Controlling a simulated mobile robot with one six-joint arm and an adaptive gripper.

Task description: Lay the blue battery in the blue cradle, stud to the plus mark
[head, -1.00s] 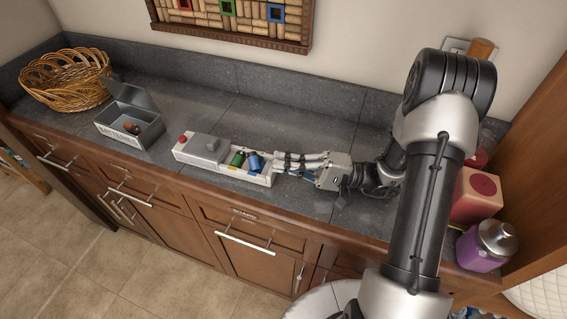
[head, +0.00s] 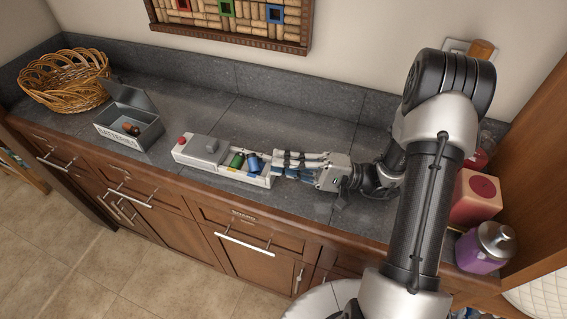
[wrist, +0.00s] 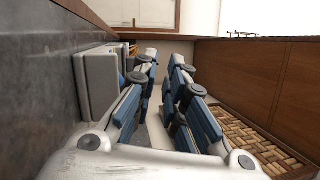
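The blue battery (head: 254,163) lies tilted in the right end of the white battery box (head: 226,172), beside the green battery (head: 237,160). The blue cradle itself is mostly covered, and I cannot make out the stud or the plus mark. My gripper (head: 276,164) is low over the counter just right of the box, pointing left at it. In the wrist view its fingers (wrist: 164,62) stand apart with a clear gap and nothing held between them. The box's pale end (wrist: 98,82) shows left of the fingers there, with a small blue patch partly hidden behind them.
An open grey tin (head: 128,137) marked BATTERIES, with batteries inside, and a wicker basket (head: 64,80) stand to the left. A red-pink container (head: 474,197) and a purple jar (head: 486,248) stand at right. The counter behind the box is clear.

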